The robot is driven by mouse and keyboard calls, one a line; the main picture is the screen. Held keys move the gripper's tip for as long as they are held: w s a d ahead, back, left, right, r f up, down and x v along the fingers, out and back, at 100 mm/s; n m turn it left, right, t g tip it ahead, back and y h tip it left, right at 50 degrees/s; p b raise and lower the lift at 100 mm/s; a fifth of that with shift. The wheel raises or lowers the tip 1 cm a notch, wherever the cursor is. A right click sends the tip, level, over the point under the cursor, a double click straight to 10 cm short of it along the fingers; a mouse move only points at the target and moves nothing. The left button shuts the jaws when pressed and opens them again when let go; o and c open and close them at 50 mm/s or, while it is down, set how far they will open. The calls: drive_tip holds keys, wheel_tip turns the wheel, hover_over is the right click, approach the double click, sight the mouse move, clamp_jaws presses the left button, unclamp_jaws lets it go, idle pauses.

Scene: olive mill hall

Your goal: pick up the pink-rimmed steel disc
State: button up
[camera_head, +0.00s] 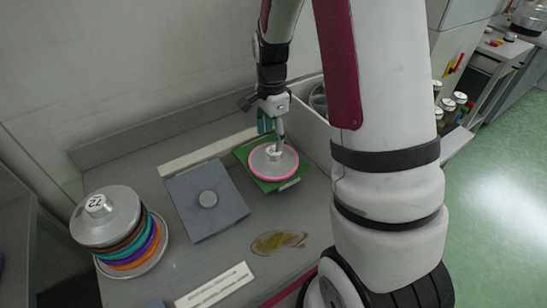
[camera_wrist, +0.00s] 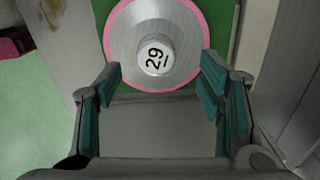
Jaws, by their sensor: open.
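The pink-rimmed steel disc (camera_head: 262,163) lies on a green mat (camera_head: 244,153) at the back right of the grey worktop in the head view. In the wrist view the disc (camera_wrist: 125,40) has a raised round knob (camera_wrist: 155,54) marked 29. My gripper (camera_head: 274,137) is above the disc in the head view, and its fingers hide part of it. In the wrist view my gripper (camera_wrist: 160,95) is open, with teal finger pads spread wide on either side below the knob. Nothing is between the fingers.
A grey square plate with a knob (camera_head: 206,220) is left of the mat. A labelled strip (camera_head: 214,287) lies in front, near a brown stain (camera_head: 279,243).

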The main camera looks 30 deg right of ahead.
sight(273, 150)
drive_tip(key=f, duration=0.5)
drive_tip(key=shift+s+p, duration=0.25)
drive_tip(key=shift+p, duration=0.1)
drive_tip(key=shift+c, duration=0.6)
drive_tip(key=c, duration=0.7)
